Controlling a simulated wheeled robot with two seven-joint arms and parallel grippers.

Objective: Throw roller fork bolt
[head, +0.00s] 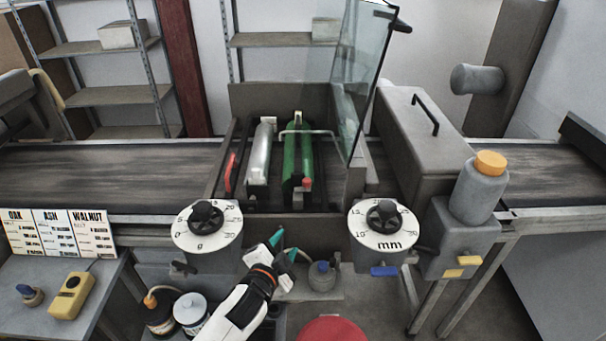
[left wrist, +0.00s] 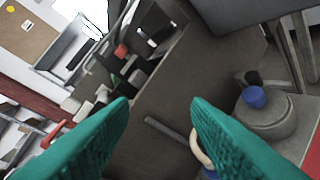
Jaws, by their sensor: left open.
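My left gripper (head: 284,247) is open and empty, in front of the roller housing and below it in the head view, between the two dials. In the left wrist view its teal fingers (left wrist: 160,106) stand apart with nothing between the tips. A silver roller (head: 260,155) and a green roller (head: 291,160) lie side by side in the open housing. A red knob (head: 307,183) sits at the green roller's near end; a red knob also shows in the left wrist view (left wrist: 121,51). A red lever (head: 230,173) is at the housing's left side. I cannot tell which part is the bolt.
A raised glass guard (head: 362,70) stands at the housing's right. Dials marked g (head: 208,238) and mm (head: 383,235) flank the front. A blue-knobbed grey pot (head: 322,277) is right of my gripper. Bottles (head: 191,312) and a red round top (head: 331,330) are below.

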